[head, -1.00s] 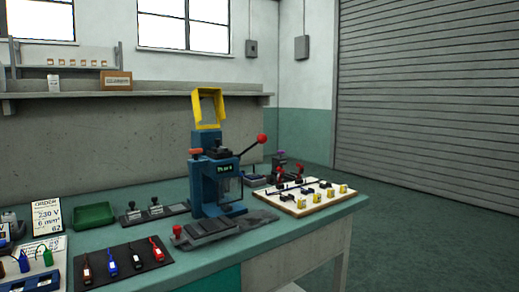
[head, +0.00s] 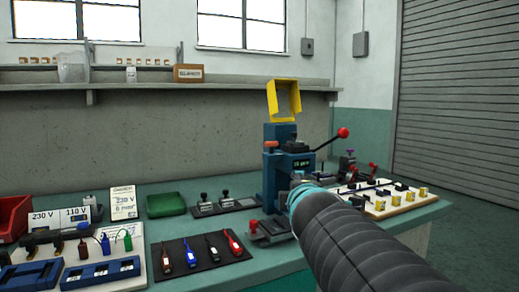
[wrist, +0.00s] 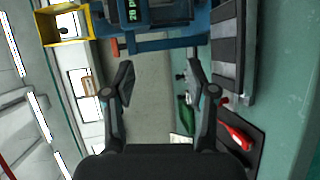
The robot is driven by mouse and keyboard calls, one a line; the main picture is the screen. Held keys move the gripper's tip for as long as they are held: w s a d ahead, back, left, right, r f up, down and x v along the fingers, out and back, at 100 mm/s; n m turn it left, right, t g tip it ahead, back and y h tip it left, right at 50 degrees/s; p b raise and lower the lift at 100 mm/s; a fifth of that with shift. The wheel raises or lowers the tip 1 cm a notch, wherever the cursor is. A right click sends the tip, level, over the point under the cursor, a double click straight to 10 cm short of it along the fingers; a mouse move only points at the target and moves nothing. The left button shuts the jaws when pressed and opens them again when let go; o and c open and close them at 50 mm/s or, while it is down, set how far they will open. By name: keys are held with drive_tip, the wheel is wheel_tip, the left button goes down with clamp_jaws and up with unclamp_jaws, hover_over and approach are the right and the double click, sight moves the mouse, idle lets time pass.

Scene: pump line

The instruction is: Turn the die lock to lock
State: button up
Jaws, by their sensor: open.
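The blue press (head: 274,180) stands on the teal bench, with a raised yellow frame (head: 285,99) on top and a lit display (head: 302,163). An orange handle (head: 270,144) juts from its left side. A small red knob (head: 253,224) sits at the left end of its grey base (head: 268,230). I cannot tell for sure which part is the die lock. In the wrist view the press (wrist: 170,25) lies across the top, turned sideways. My gripper (wrist: 159,72) is open and empty, its fingers apart, pointing at the press. In the head view my arm hides it.
A black mat (head: 200,262) with several coloured tools lies front left of the press. A green tray (head: 166,205) is behind it. A pale board (head: 385,200) with yellow blocks lies to the right. The press's long lever (head: 330,140) with a red ball reaches up right.

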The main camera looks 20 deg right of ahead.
sight(272, 143)
drive_tip(key=w+d+r+n+t+y+b, duration=0.1)
drive_tip(key=w+d+r+n+t+y, duration=0.2)
drive_tip(key=n, duration=0.9)
drive_tip(key=w+d+r+n+y+b, duration=0.1)
drive_tip(key=w+r+n+y, duration=0.3)
drive_tip(key=n, duration=0.7)
drive_tip(key=w, duration=0.6)
drive_tip(key=w+p, duration=0.1)
drive_tip(key=w, duration=0.6)
drive_tip(key=shift+w+a+r, duration=0.1)
drive_tip(key=shift+w+a, duration=0.1)
drive_tip(key=c, duration=0.9)
